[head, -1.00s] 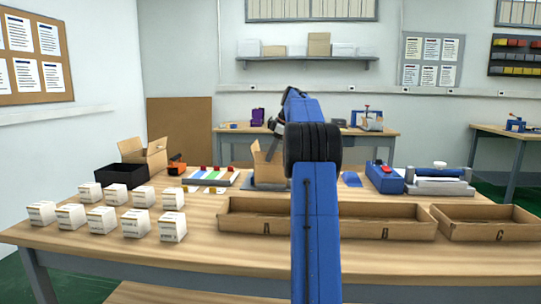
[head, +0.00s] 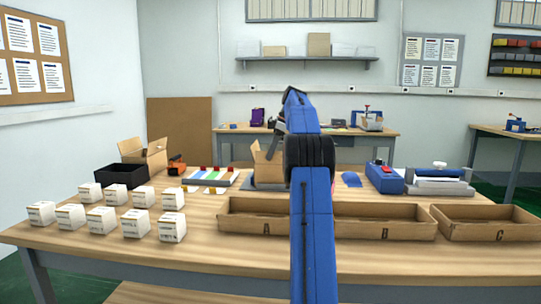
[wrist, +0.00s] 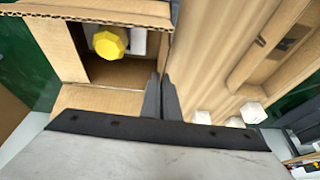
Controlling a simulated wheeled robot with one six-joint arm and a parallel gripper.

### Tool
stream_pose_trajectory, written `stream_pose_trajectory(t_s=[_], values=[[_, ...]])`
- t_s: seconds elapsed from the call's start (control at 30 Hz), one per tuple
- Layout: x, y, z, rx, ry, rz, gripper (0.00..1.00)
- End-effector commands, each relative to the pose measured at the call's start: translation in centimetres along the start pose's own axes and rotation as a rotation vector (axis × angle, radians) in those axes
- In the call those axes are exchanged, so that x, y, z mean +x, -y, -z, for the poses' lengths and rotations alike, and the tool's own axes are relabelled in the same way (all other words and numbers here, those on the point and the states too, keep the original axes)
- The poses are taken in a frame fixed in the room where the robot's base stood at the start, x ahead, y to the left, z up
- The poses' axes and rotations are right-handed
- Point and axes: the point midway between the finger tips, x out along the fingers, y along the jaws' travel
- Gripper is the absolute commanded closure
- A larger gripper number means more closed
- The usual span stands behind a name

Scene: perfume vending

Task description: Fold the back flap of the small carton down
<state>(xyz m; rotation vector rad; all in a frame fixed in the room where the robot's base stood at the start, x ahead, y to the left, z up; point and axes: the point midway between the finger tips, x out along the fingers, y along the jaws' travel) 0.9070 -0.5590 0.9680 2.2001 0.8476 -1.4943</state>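The small brown cardboard carton (head: 268,172) stands open on the table, partly hidden behind my arm, with a flap sticking up on its left side in the head view. The wrist view looks down into the carton (wrist: 68,42); a yellow faceted cap (wrist: 110,42) and something white show inside. One flap (wrist: 100,10) lies along the opening's upper side and another cardboard panel (wrist: 100,100) along its lower side. My gripper (wrist: 160,82) has its two dark fingers close together, beside the carton's right edge, with nothing seen between them. Contact with the carton cannot be told.
Several white boxes (head: 102,220) stand at the table's left. Trays A (head: 266,230), B (head: 385,230) and C (head: 499,235) line the front. A black bin (head: 121,176), a larger open carton and a blue device (head: 384,178) stand farther back.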

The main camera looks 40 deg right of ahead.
Motion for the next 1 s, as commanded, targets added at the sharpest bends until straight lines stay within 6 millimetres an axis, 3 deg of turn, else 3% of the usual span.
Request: stream_pose_trajectory(t_s=[0.67, 0.73, 0.77, 1.0], values=[[0.09, -0.44, -0.03, 0.035, 0.001, 0.089, 1.00], [0.09, -0.44, -0.03, 0.035, 0.001, 0.089, 0.81], [0.08, -0.44, -0.03, 0.035, 0.001, 0.088, 0.79], [0.06, -0.44, -0.04, 0.035, 0.001, 0.088, 0.79]])
